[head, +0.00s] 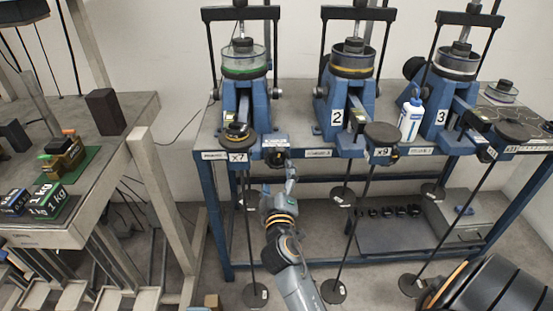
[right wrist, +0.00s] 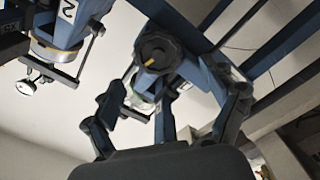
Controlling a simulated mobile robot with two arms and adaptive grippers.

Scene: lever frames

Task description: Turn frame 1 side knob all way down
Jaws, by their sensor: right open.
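Frame 1 (head: 243,103) is the leftmost of the blue lever frames, with a green-banded cup on top. A black lobed knob with a yellow mark (right wrist: 158,50) shows in the right wrist view, on the blue structure just beyond my fingers. In the head view the knob is too small to read clearly. My right gripper (head: 283,183) is at the table's front edge, below and in front of frame 1. In the wrist view its fingers (right wrist: 175,97) are spread around the knob's line of sight, holding nothing; contact cannot be told.
Frame 2 (head: 345,98) and frame 3 (head: 450,95) stand to the right, with a white bottle (head: 410,118) between them. Hanger rods with weights (head: 238,133) hang close to my right arm. A side table (head: 125,150) with weights stands left.

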